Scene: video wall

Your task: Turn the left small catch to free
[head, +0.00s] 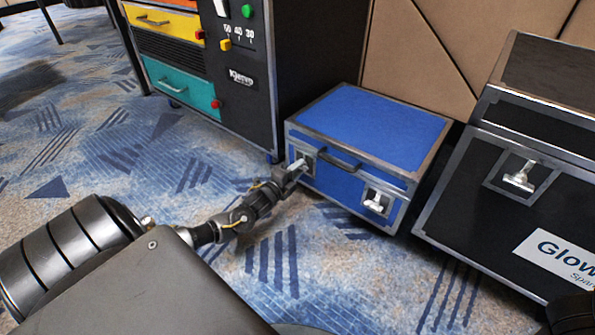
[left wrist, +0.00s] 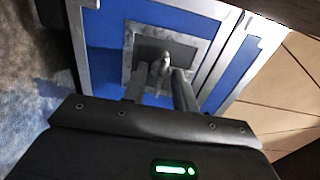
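A blue case (head: 365,130) with grey metal edges stands on the carpet. Its left small catch (head: 301,163) is on the front and partly hidden by my left gripper (head: 292,172). In the left wrist view the catch's grey knob (left wrist: 161,64) stands out from its square plate, between the two fingers of my left gripper (left wrist: 158,86). The fingers are apart, with a gap visible beside the knob. Whether a finger touches it I cannot tell. The right small catch (head: 377,201) is light metal, on the same front.
A black case (head: 470,210) with a larger catch (head: 519,178) stands to the right. A dark cabinet (head: 238,100) with coloured drawers stands behind on the left. A padded wall (head: 410,50) is behind the case. Patterned carpet in front is open.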

